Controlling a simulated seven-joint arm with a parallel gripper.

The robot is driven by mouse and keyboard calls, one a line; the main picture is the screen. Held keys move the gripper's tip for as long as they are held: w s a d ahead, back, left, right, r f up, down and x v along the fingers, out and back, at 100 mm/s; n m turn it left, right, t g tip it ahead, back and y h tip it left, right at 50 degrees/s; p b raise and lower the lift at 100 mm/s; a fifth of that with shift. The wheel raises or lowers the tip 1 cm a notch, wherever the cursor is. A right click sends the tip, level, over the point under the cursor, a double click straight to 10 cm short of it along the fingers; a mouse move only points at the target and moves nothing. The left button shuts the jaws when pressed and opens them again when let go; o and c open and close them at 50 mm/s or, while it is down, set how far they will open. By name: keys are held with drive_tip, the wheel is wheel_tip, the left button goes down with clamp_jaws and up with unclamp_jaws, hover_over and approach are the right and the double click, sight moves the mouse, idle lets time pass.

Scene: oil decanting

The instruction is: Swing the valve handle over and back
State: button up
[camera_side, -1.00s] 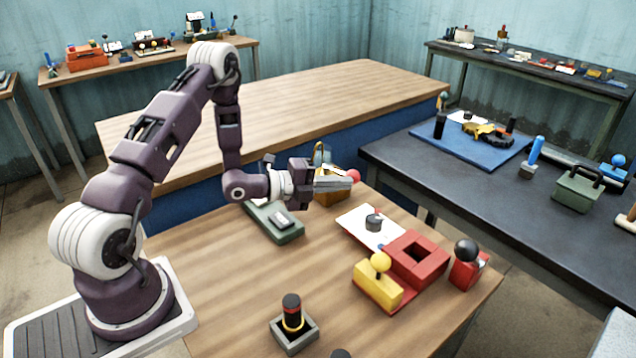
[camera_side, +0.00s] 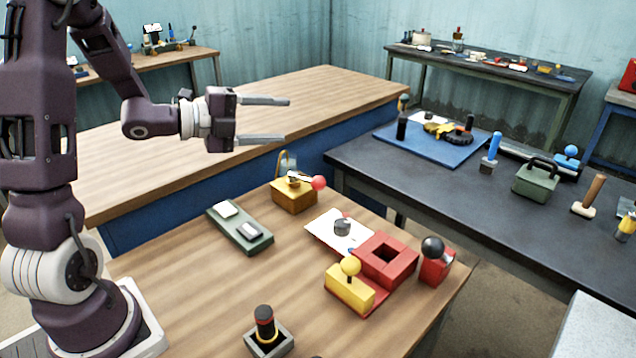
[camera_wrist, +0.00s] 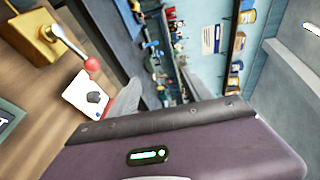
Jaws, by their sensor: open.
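The valve is a gold block (camera_side: 292,196) on the wooden table, with a pale metal lever ending in a red ball (camera_side: 318,183). The lever points right, over the block's right edge. In the wrist view the gold block (camera_wrist: 33,38) is at the upper left, and its lever runs down right to the red ball (camera_wrist: 92,64). My gripper (camera_side: 287,120) is open and empty. In the side view its two fingers point right, above the valve and apart from the handle.
A green block (camera_side: 240,230) lies left of the valve. A white sheet (camera_side: 322,233) with a dark pot is in front. A red square frame (camera_side: 388,252), a yellow block with a ball knob (camera_side: 347,288) and a black knob on a red base (camera_side: 434,262) stand front right.

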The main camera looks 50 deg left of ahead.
drive_tip(key=w+a+f+g+y, duration=0.35)
drive_tip(key=w+a+y, duration=0.25)
drive_tip(key=a, duration=0.3)
drive_tip(key=w+a+f+g+y, duration=0.3)
drive_tip(key=w+a+f+y, duration=0.15)
drive_tip(key=a, duration=0.45)
wheel_tip(320, 180, up, 8)
drive_tip(key=g+y, duration=0.6)
drive_tip(key=y, duration=0.2)
hover_over(323, 183)
drive_tip(key=w+a, duration=0.2)
drive_tip(key=a, duration=0.4)
drive_tip(key=s+d+r, duration=0.1)
drive_tip(key=s+d, duration=0.2)
drive_tip(key=d, duration=0.9)
drive_tip(key=shift+g, duration=0.45)
drive_tip(key=f, duration=1.1)
drive_tip(key=a+f, duration=0.1)
drive_tip(key=f, duration=0.5)
drive_tip(key=shift+w+f, duration=0.1)
drive_tip(key=shift+w, duration=0.15)
drive_tip(key=x, duration=0.7)
drive_tip(key=shift+a+f, duration=0.1)
drive_tip(key=shift+f, duration=0.25)
drive_tip(key=shift+c, duration=0.3)
